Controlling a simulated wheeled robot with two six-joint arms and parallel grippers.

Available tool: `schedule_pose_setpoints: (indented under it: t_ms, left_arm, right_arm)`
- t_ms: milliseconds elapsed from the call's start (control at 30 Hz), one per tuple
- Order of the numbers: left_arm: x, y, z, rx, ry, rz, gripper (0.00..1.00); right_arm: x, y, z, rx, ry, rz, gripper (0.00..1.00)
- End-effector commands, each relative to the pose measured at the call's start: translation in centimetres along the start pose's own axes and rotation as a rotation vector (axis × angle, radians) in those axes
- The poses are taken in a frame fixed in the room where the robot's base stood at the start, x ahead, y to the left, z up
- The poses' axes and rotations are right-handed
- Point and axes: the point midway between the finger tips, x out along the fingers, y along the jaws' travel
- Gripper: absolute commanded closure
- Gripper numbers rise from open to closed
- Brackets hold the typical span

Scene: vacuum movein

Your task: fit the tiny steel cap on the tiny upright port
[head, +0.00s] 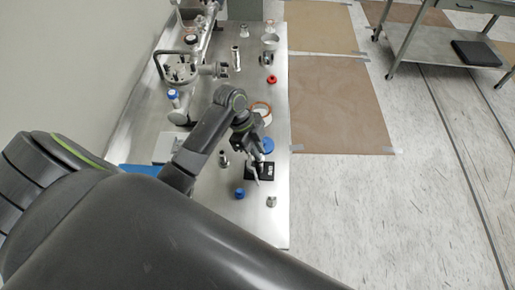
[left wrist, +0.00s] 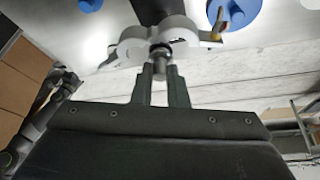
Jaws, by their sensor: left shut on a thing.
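My left gripper (head: 256,166) reaches down over the front part of the steel table (head: 262,220). In the left wrist view, its two fingers (left wrist: 161,82) are shut on a small dark grey metal piece (left wrist: 161,60), which looks like the tiny steel cap. The piece lies in front of a pale grey clamp (left wrist: 135,45), and I cannot tell whether they touch. A black block (head: 265,172) is beside the gripper. I cannot make out the tiny upright port for certain. My right gripper is not in view.
Small steel fittings (head: 271,201) and a blue cap (head: 239,193) stand in front of the gripper. A blue disc (head: 266,146) and another steel fitting (head: 223,159) are close by. The table's right edge borders open floor.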

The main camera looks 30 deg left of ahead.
Motion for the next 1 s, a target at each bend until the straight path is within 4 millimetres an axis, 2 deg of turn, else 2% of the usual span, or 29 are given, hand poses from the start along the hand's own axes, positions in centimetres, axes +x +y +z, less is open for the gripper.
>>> schedule_pose_setpoints:
  t_ms: [833, 867, 1000]
  left_arm:
    - [0.60, 0.00, 0.24, 0.000, 0.000, 0.000, 1.00]
    - [0.60, -0.01, 0.24, 0.000, 0.000, 0.000, 0.86]
    - [0.59, -0.01, 0.24, 0.000, 0.000, 0.000, 0.67]
  right_arm:
    - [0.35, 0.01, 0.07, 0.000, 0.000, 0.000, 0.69]
    - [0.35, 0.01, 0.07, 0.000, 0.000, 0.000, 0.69]
    - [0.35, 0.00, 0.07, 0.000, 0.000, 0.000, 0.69]
